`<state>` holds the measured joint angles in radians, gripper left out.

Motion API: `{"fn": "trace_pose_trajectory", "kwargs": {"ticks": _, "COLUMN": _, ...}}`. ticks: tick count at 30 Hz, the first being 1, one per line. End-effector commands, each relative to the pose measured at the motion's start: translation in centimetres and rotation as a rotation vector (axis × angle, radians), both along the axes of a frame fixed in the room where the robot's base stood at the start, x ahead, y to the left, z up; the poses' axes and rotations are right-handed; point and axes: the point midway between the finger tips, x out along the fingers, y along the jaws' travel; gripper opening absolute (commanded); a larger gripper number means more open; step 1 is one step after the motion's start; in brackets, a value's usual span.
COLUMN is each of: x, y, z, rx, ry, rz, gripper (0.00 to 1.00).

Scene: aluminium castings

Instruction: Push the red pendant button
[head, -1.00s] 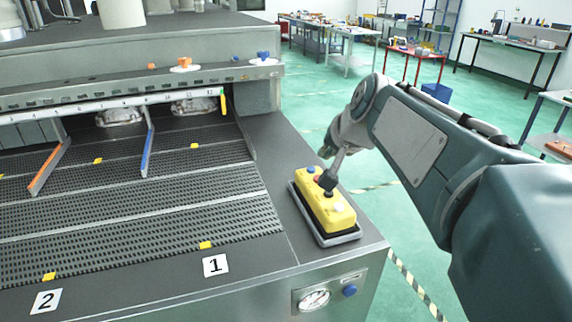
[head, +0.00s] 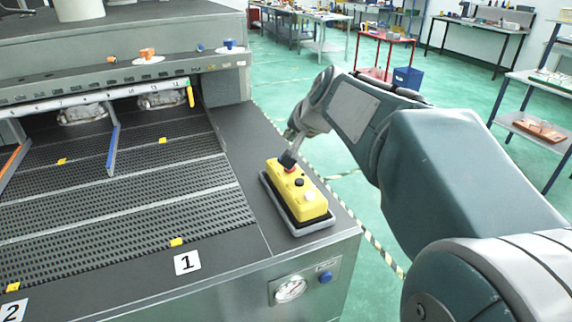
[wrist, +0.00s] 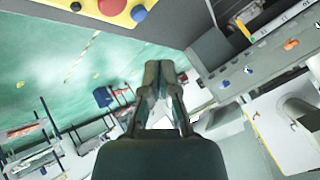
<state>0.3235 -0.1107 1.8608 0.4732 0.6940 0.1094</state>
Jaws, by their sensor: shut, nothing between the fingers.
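The yellow pendant (head: 312,209) lies in a grey tray on the machine's front right corner. A black button (head: 299,182) is nearer the front.
The slotted machine bed (head: 140,190) with dividers and castings lies left of the pendant. Green floor is open to the right; benches stand far behind.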

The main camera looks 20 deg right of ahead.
Motion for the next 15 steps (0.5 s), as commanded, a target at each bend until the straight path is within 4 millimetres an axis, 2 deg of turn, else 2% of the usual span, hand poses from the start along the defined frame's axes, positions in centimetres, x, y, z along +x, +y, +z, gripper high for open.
{"fn": "trace_pose_trajectory", "kwargs": {"ticks": 9, "x": 0.0, "y": 0.1, "z": -4.0, "rx": 0.002, "ry": 0.002, "rz": 0.000, "gripper": 0.00}}
{"fn": "trace_pose_trajectory", "kwargs": {"ticks": 15, "x": 0.0, "y": 0.0, "z": -5.3, "rx": 0.001, "ry": -0.001, "rz": 0.001, "gripper": 0.00}}
